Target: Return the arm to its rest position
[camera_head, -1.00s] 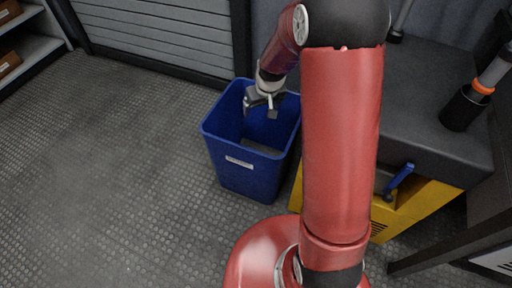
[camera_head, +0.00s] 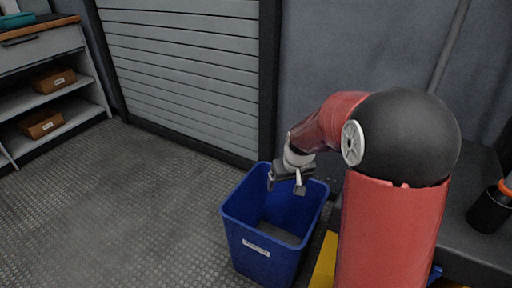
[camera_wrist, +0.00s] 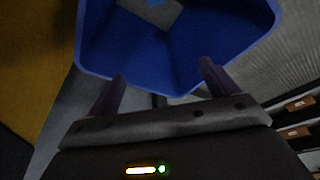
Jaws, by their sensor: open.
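My red arm (camera_head: 392,235) rises at the right of the head view, bends at a black joint and reaches left. My gripper (camera_head: 285,186) hangs over the blue bin (camera_head: 262,245), near its back rim, with its fingers pointing down. In the wrist view the two fingers of my gripper (camera_wrist: 163,88) are spread apart with nothing between them. The blue bin's inner wall (camera_wrist: 150,55) shows beyond them, with a small light blue patch on a grey area inside, too blurred to name.
A dark bench (camera_head: 475,235) with a black cup (camera_head: 490,208) stands at the right, close to my arm. A roller shutter (camera_head: 185,75) is behind the bin. Shelves (camera_head: 60,95) with brown boxes stand at the left. The floor (camera_head: 110,215) at the left is clear.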

